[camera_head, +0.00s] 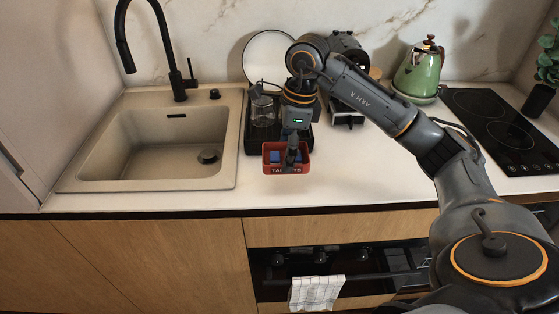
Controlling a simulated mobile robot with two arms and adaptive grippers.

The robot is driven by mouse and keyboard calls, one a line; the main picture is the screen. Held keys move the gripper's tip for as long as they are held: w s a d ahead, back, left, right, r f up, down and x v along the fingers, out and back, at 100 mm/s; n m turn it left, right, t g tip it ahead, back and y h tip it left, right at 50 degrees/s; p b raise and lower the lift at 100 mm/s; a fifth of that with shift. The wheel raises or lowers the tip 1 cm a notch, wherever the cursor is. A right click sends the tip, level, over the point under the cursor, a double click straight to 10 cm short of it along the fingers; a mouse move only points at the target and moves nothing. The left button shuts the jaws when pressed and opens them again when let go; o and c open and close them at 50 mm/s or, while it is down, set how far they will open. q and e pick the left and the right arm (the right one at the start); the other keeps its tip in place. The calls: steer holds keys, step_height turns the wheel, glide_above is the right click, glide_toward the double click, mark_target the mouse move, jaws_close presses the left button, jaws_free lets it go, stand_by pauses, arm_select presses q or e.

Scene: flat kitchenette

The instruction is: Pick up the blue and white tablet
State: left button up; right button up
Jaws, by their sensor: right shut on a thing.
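A small red box (303,170) with partly covered white lettering on its front stands on the counter near its front edge. Small blue pieces (275,156) show inside it; I cannot make out their white parts. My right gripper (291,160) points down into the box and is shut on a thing. The gripper and the box rim hide what is between the fingers, so I cannot tell which piece it is. My left gripper is not in view.
A beige sink (150,180) with a black tap (176,75) is at left. A black rack (250,139) with a glass and a white plate (268,50) stands behind the box. A green kettle (419,72) and a black hob (505,125) are at right.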

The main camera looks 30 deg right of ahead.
mark_target(281, 151)
steer(key=w+f, duration=0.2)
steer(key=f, duration=0.1)
steer(key=w+f+p, duration=0.1)
steer(key=w+f, duration=0.1)
steer(key=shift+d+f, duration=0.1)
steer(key=shift+d, duration=0.3)
step_height(281, 151, down, 2)
steer(key=shift+f+p, duration=0.1)
steer(key=shift+p, duration=0.6)
steer(key=shift+f, duration=0.65)
steer(key=o, duration=0.7)
steer(key=shift+f, duration=0.1)
steer(key=o, duration=0.4)
steer(key=shift+o, duration=0.2)
steer(key=shift+r, duration=0.2)
